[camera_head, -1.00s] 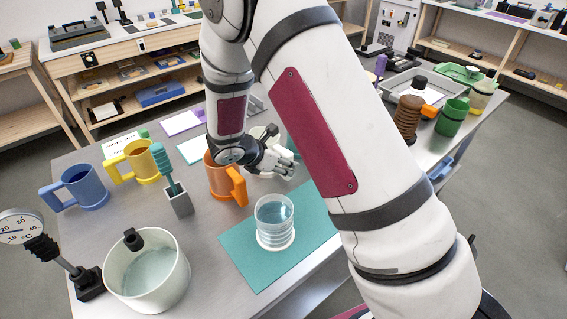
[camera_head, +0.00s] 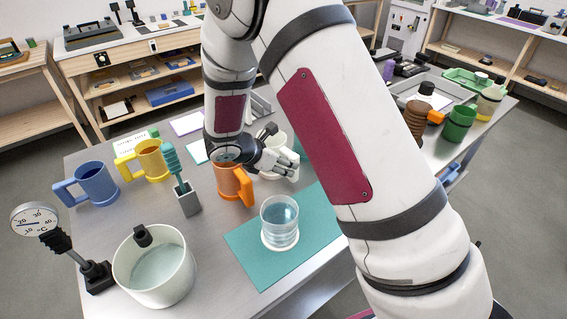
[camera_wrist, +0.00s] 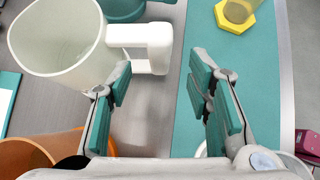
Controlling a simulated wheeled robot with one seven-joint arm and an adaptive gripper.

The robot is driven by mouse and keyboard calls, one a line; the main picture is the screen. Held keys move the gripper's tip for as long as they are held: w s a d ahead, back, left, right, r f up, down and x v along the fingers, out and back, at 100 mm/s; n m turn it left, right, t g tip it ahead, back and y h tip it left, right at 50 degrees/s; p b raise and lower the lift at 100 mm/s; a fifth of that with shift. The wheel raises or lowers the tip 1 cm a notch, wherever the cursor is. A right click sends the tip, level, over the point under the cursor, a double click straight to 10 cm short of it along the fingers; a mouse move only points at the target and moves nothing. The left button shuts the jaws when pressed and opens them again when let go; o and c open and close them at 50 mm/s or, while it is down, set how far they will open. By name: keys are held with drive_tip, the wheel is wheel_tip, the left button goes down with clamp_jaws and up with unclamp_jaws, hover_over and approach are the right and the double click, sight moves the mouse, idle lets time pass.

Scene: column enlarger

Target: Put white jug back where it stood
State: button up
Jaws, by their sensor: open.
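The white jug (camera_wrist: 60,40) stands at the upper left of the wrist view, its handle (camera_wrist: 150,45) sticking out to the right. In the head view the jug (camera_head: 283,143) is partly hidden behind my gripper (camera_head: 288,166). My gripper is open, and in the wrist view (camera_wrist: 160,78) its two fingers are apart with nothing between the pads. The handle lies just beyond the fingertips, nearer the left finger. I cannot tell whether that finger touches the jug.
An orange mug (camera_head: 230,185) stands close beside my gripper. A clear beaker of water (camera_head: 279,222) stands on a teal mat (camera_head: 262,262). A teal object (camera_wrist: 122,10) and a yellow hexagonal-based object (camera_wrist: 236,20) are beyond. A white pot (camera_head: 180,285) is at front left.

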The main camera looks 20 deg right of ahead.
drive_tip(key=shift+s+a+r, duration=0.1)
drive_tip(key=shift+a+r, duration=0.15)
drive_tip(key=shift+r, duration=0.05)
drive_tip(key=v, duration=1.2)
drive_tip(key=shift+r, duration=0.1)
drive_tip(key=s+d+r+m+g+y+b, duration=0.1)
drive_tip(key=s+d+r+m+y, duration=0.2)
drive_tip(key=s+d+r+m, duration=0.35)
drive_tip(key=s+d+r+m+y, duration=0.2)
drive_tip(key=s+d+r+m, duration=0.1)
drive_tip(key=s+r+m, duration=0.6)
drive_tip(key=s+a+r+m+t+y, duration=0.1)
drive_tip(key=s+m+t+y, duration=0.1)
drive_tip(key=s+m, duration=0.5)
drive_tip(key=shift+s+r+m+t+y+b, duration=0.3)
drive_tip(key=shift+s+r+m+y, duration=0.05)
drive_tip(key=shift+s+y, duration=0.15)
